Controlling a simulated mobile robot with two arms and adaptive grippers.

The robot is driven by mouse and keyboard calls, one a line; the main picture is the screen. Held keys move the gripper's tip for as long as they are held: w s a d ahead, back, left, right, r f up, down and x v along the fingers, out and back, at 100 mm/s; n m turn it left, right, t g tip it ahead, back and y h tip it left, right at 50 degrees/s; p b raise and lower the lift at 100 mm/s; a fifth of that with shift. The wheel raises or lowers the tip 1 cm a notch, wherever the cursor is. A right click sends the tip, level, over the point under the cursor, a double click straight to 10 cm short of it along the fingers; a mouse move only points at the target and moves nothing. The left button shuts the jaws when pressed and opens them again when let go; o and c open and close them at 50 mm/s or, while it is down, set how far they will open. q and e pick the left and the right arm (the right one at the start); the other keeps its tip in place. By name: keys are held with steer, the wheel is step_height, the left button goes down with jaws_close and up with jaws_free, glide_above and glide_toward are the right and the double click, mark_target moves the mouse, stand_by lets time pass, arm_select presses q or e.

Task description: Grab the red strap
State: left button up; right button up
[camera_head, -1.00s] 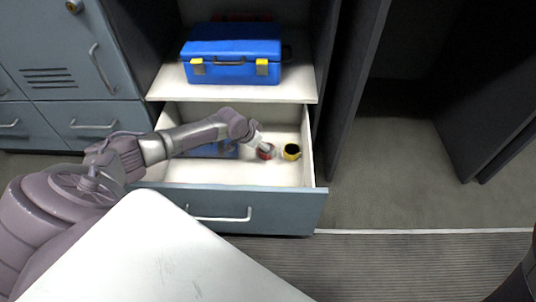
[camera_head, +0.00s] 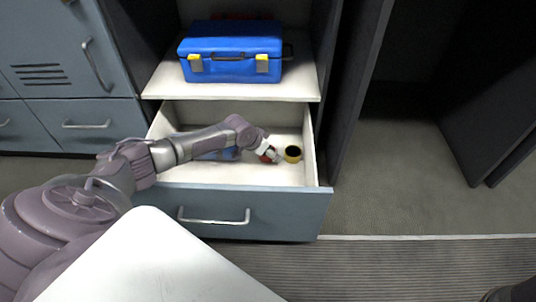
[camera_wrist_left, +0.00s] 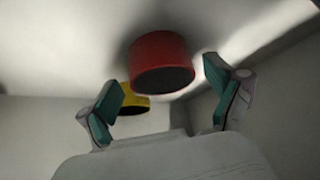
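The red strap (camera_wrist_left: 161,62) is a short red roll with a dark end. It lies in the open drawer (camera_head: 255,214). In the left wrist view it is between and beyond my left gripper's spread fingers (camera_wrist_left: 168,102), with no visible contact. In the head view my left gripper (camera_head: 270,154) reaches down into the drawer and partly hides the red strap (camera_head: 268,157). The gripper is open and empty. My right gripper cannot be made out; only a dark piece shows at the bottom right corner.
A yellow roll (camera_head: 292,153) stands just right of the red one, and it also shows in the left wrist view (camera_wrist_left: 133,99). A blue item (camera_head: 217,155) lies left in the drawer. A blue toolbox (camera_head: 231,57) sits on the shelf above. Drawer walls surround the gripper.

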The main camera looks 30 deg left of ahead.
arm_select(q)
steer(key=c, duration=1)
steer(key=shift+r, duration=0.1)
